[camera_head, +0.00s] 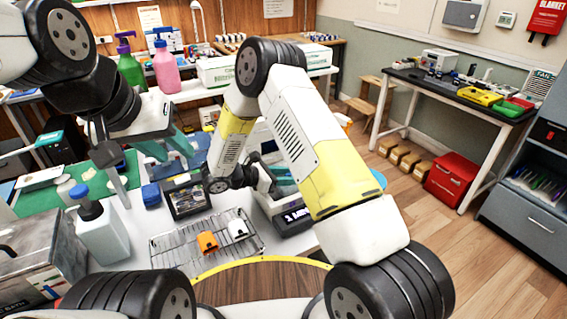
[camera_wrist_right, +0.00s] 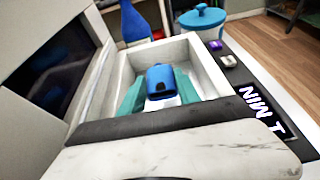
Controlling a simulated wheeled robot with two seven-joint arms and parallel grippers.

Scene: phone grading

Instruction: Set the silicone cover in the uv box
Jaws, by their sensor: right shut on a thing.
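The UV box (camera_head: 262,200) is white with a "1 MIN" display and stands right of the wire rack. In the right wrist view the UV box (camera_wrist_right: 208,72) is open, its lid raised at the left. My right gripper (camera_wrist_right: 160,92) is shut on a blue silicone cover (camera_wrist_right: 160,76), held between teal fingers inside the box walls. Whether the cover touches the floor is hidden. In the head view my right gripper (camera_head: 280,178) is partly hidden by my arm. My left gripper (camera_head: 172,150) is open and empty above the table at the left.
A wire rack (camera_head: 165,257) holds an orange cover (camera_head: 207,242) and a white cover (camera_head: 237,229). A black device (camera_head: 187,197) stands behind it. A white bottle (camera_head: 103,235) and a metal bath (camera_head: 38,255) stand left. A blue-lidded container (camera_wrist_right: 202,18) stands behind the box.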

